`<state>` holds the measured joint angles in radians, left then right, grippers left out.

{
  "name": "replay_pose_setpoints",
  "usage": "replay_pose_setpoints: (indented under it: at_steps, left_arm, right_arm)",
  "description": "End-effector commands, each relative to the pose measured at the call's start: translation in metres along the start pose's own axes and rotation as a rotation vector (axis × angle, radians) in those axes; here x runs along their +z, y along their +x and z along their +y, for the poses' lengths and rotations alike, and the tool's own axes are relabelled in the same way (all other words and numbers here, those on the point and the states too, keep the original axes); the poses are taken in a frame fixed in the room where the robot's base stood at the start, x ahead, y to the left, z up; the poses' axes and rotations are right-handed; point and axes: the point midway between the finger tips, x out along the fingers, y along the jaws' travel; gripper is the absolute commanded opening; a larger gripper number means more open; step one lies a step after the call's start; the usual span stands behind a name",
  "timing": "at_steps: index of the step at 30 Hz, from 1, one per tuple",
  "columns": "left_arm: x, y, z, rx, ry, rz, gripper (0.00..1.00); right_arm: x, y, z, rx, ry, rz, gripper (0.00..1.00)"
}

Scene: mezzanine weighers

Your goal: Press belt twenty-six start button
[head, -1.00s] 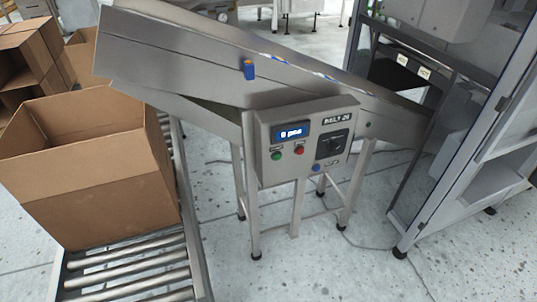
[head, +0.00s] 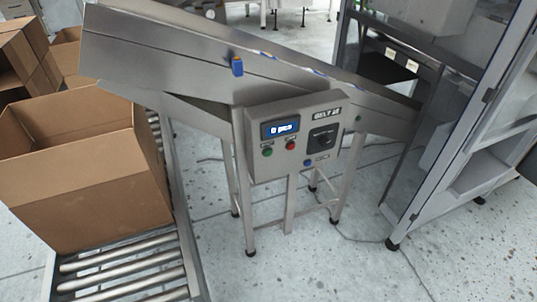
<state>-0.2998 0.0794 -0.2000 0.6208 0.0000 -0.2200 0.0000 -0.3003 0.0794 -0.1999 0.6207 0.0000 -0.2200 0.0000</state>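The belt control box (head: 294,137) is a grey metal panel on the near side of an inclined conveyor (head: 190,85). Its label reads as a belt name, though the number is blurred. A blue display (head: 280,129) shows what looks like "0 pcs". Below the display are a green button (head: 267,152) on the left and a red button (head: 290,146) on the right. A black rotary switch (head: 322,137) sits at the right, with a blue button (head: 307,163) below. Neither of my grippers is in view.
An open cardboard box (head: 90,200) stands on a roller conveyor (head: 130,279) at the left. More cartons (head: 22,60) are behind it. A glazed metal frame (head: 440,140) stands at the right. The speckled floor (head: 300,265) in front of the panel is clear.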

Motion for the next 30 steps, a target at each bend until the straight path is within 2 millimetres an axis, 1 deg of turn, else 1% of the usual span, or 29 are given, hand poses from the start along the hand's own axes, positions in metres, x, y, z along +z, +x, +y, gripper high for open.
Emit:
replay_pose_setpoints:
  at_steps: [1,4,5,30]
  left_arm:
    - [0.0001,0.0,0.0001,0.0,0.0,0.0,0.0]
    - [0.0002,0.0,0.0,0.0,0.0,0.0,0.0]
    - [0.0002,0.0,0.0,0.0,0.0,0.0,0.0]
    - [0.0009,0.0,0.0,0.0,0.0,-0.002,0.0]
  right_arm:
    - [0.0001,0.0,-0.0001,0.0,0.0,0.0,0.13]
    - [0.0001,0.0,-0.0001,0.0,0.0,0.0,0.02]
    - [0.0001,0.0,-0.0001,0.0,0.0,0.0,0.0]
    - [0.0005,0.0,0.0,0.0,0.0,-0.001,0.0]
